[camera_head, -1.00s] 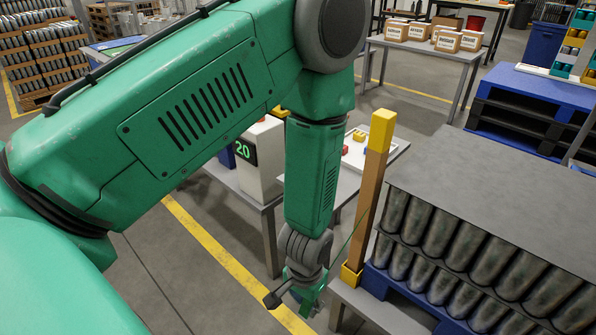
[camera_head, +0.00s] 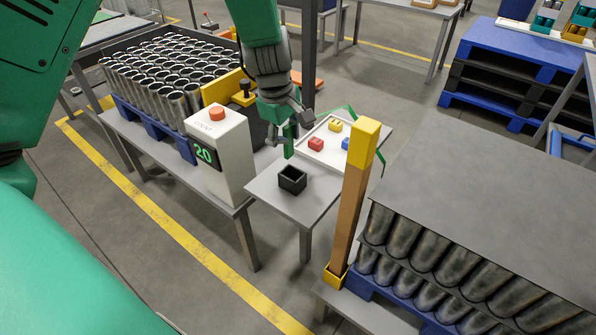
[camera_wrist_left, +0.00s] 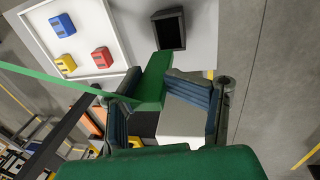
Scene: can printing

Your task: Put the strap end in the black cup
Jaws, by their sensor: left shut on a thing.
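The black cup (camera_head: 292,186) is a small open square box on the grey table, near its left corner. In the left wrist view the cup (camera_wrist_left: 168,31) is at the top, just beyond the strap end. My left gripper (camera_head: 283,138) is shut on the green strap end (camera_wrist_left: 153,82), which points down between its fingers. In the head view the strap end (camera_head: 289,146) is apart from the cup, above and slightly behind it. The strap (camera_wrist_left: 50,83) runs off to the left in the wrist view. My right gripper is out of view.
A white tray (camera_head: 318,155) with red, yellow and blue pieces lies beside the cup. A white box reading 20 (camera_head: 226,160) stands left. A tall yellow-topped post (camera_head: 352,200) rises at right, before stacked cans (camera_head: 440,265). A can-filled crate (camera_head: 150,98) sits behind left.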

